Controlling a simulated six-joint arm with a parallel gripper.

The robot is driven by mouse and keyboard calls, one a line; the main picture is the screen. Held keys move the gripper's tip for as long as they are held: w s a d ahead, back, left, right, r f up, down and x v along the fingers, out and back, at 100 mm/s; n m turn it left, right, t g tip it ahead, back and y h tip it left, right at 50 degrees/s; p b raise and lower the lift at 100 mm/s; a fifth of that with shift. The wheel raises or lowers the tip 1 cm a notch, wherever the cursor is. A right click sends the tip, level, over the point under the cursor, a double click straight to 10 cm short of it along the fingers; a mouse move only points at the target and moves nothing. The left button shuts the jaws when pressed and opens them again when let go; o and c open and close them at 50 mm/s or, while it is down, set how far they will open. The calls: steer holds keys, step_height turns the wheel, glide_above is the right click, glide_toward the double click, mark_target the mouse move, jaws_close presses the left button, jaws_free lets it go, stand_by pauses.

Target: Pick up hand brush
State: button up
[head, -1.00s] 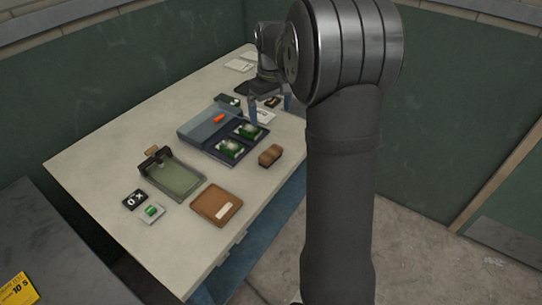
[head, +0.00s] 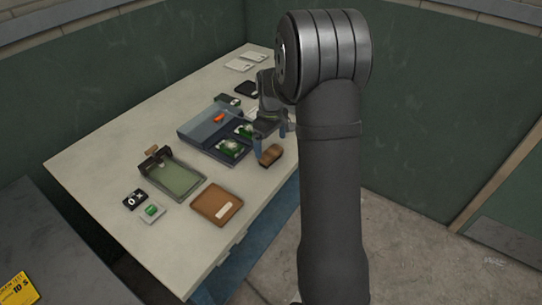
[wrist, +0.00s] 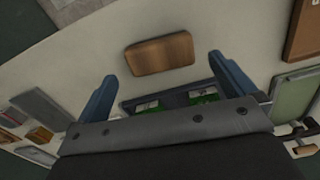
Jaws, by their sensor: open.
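The hand brush appears to be the brown wooden block (head: 271,156) near the table's right edge, beside the blue-grey case. In the wrist view the brown block (wrist: 160,54) lies flat on the pale table, ahead of the fingers and roughly centred between them. My gripper (head: 273,141) is open and empty, low over the table beside the block. Its two blue fingers show in the wrist view (wrist: 160,73), apart from the block. Bristles are not visible. The gripper's exact height above the table is hard to tell.
The blue-grey case (head: 193,133) holds green samples in dark compartments and an orange item (head: 219,117). A green tray (head: 182,183) and a brown tray (head: 206,211) lie nearer the front. Cards and dark items lie at the back. The table's right edge is close to the block.

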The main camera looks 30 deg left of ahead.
mark_target(271, 152)
steer(key=shift+f, duration=2.65)
steer(key=c, duration=0.9)
